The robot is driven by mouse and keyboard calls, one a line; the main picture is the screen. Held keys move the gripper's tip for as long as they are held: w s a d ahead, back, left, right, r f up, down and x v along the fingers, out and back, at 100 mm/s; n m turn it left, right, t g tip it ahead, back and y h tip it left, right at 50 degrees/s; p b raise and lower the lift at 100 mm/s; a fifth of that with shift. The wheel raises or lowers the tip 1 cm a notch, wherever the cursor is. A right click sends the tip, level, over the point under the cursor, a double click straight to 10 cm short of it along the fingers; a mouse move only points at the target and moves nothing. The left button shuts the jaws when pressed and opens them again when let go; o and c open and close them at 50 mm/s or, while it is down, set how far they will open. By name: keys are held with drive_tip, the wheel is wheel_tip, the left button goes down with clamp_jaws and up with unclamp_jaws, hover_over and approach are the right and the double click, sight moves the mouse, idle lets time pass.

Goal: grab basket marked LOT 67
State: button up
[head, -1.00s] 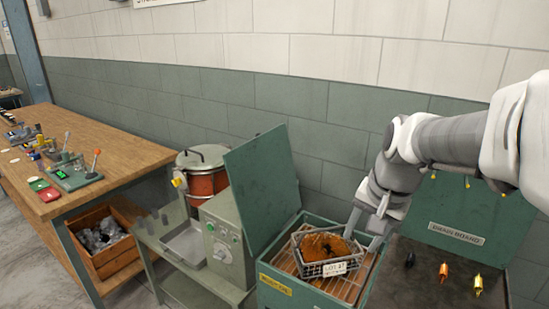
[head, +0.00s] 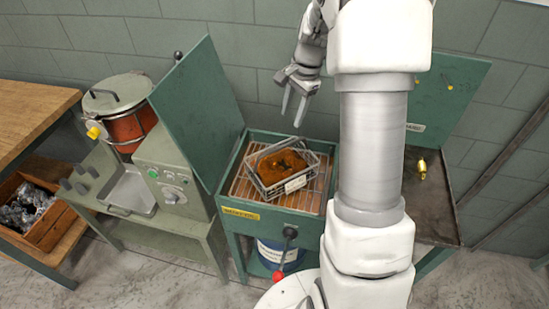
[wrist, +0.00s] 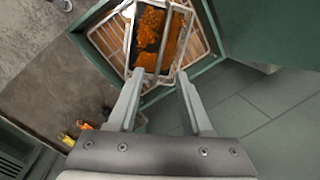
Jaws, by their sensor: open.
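The wire basket (head: 268,187) sits on a slatted rack (head: 309,196) inside the open green bin (head: 259,224). It holds orange-brown contents and has a handle and a white tag (head: 296,184) on its front; the tag's writing is too small to read now, but it looked like LOT 67 earlier. My gripper (head: 293,111) is open and empty, above and behind the basket, with its fingers pointing down. In the wrist view, the basket (wrist: 160,38) lies beyond the fingertips of my gripper (wrist: 159,76), with its handle crossing the middle. The fingers look apart from it.
The bin's raised green lid (head: 199,110) stands on the left. A machine with a control box (head: 172,170) and a red pot (head: 130,127) are left of it. A dark drain board (head: 425,205) lies right, behind my arm. A lever with a red knob (head: 278,275) is in front.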

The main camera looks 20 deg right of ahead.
sight(283, 147)
drive_tip(key=f, duration=0.3)
drive_tip(key=a+f, duration=0.1)
drive_tip(key=f, duration=0.3)
drive_tip(key=w+f, duration=0.1)
drive_tip(key=f, duration=0.3)
drive_tip(key=shift+w+a+f+p, duration=0.1)
drive_tip(key=shift+a+p, duration=0.1)
drive_tip(key=shift+p, duration=0.1)
drive_tip(key=shift+w+a+f+p, duration=0.15)
drive_tip(key=shift+f, duration=0.85)
drive_tip(key=shift+w+a+f+p, duration=0.1)
drive_tip(key=shift+w+f+p, duration=0.1)
drive_tip(key=shift+f, duration=0.85)
drive_tip(key=shift+w+a+f+p, duration=0.1)
drive_tip(key=shift+w+a+f, duration=0.05)
drive_tip(key=shift+f, duration=0.85)
clamp_jaws()
drive_tip(key=shift+w+r, duration=0.1)
